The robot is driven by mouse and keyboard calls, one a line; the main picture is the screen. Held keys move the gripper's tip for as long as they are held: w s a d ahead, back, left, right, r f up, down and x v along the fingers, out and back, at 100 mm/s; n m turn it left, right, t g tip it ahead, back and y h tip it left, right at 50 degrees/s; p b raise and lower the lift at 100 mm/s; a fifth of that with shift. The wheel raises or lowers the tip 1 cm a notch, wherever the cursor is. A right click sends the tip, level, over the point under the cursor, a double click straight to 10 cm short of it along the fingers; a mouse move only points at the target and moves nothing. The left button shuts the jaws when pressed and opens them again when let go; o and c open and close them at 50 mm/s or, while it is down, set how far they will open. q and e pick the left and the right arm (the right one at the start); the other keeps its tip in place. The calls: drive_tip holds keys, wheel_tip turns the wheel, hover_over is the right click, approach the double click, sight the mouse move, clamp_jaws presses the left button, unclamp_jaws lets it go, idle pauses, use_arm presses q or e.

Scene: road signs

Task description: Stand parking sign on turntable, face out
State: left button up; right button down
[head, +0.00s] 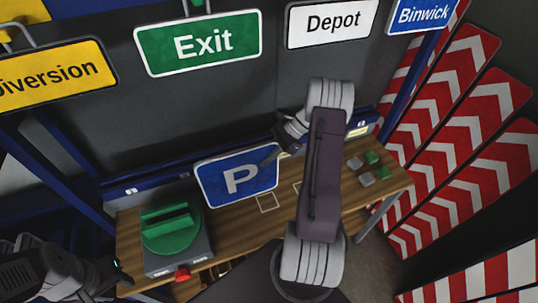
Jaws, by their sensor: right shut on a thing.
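The blue parking sign (236,178) with a white P and white border shows its face to the camera, above the back of the wooden bench. My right gripper (272,154) is shut on its upper right edge; the arm hides part of the gripper. The turntable is a green disc (172,236) with a raised green holder (167,217) on a grey base, left of the sign. The turntable carries no sign. My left gripper (118,272) is at the lower left, beside the turntable base; its fingers are too unclear to tell open from shut.
The wooden bench (237,232) has white outlined squares near its middle. A red button (182,273) sits at the turntable's front. Small grey and green blocks (368,179) lie at the right. Exit (199,43), Diversion (52,75) and Depot (331,23) signs hang behind.

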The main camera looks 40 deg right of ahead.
sight(246, 165)
drive_tip(key=a, duration=0.2)
drive_tip(key=w+a+b, duration=0.1)
drive_tip(key=a, duration=0.2)
drive_tip(key=shift+w+a+r, duration=0.1)
drive_tip(key=shift+w+a, duration=0.05)
drive_tip(key=shift+a, duration=0.35)
use_arm(q)
drive_tip(key=shift+s+d+f, duration=0.2)
drive_tip(key=shift+f, duration=0.2)
drive_tip(key=shift+s+d+f, duration=0.15)
drive_tip(key=shift+s+f, duration=0.05)
drive_tip(key=shift+f, duration=0.15)
use_arm(e)
drive_tip(key=w+a, duration=0.3)
drive_tip(key=a, duration=0.8)
drive_tip(key=w+a, duration=0.3)
drive_tip(key=a, duration=0.8)
drive_tip(key=shift+w, duration=0.15)
drive_tip(key=shift+a, duration=0.1)
use_arm(q)
drive_tip(key=shift+f+b, duration=0.45)
drive_tip(key=shift+b, duration=0.3)
use_arm(e)
drive_tip(key=shift+f, duration=0.5)
drive_tip(key=c, duration=1.3)
unclamp_jaws()
